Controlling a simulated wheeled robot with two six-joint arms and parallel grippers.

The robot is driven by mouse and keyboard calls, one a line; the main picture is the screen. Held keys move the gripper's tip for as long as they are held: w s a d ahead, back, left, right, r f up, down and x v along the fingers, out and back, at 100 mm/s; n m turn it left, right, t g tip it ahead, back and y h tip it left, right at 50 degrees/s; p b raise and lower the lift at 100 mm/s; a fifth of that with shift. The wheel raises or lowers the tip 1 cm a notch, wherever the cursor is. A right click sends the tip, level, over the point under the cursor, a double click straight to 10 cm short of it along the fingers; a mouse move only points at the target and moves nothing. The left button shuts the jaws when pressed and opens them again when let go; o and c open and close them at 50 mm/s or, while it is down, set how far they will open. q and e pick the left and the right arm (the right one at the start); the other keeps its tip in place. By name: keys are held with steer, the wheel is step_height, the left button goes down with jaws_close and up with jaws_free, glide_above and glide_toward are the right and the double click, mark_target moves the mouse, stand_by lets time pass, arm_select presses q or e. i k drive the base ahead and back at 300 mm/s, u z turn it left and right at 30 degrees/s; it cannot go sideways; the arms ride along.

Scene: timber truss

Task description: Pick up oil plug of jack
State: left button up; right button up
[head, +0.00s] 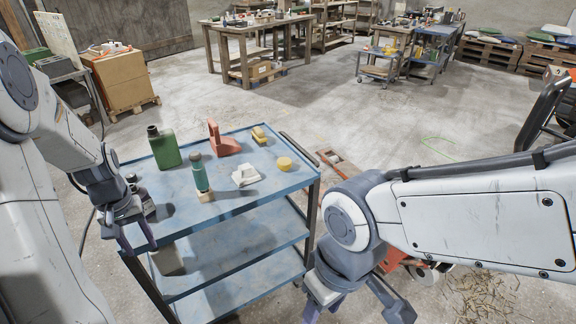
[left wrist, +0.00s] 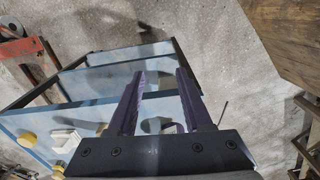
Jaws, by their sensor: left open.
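I cannot make out an oil plug for certain in either view. Orange-red parts that look like the jack (head: 338,162) show on the floor right of the blue cart, partly hidden by the cart and my right arm. My left gripper (head: 138,240) is open and empty at the cart's left front corner, pointing down. In the left wrist view its two fingers (left wrist: 162,78) stand apart with nothing gripped between them. My right gripper (head: 355,308) is low in front of the cart's right side, its fingers apart and partly cut off by the lower edge.
The concrete floor behind is mostly clear.

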mark_target(283, 164)
steer(key=z, duration=0.8)
steer(key=i, duration=1.45)
steer(key=u, duration=0.35)
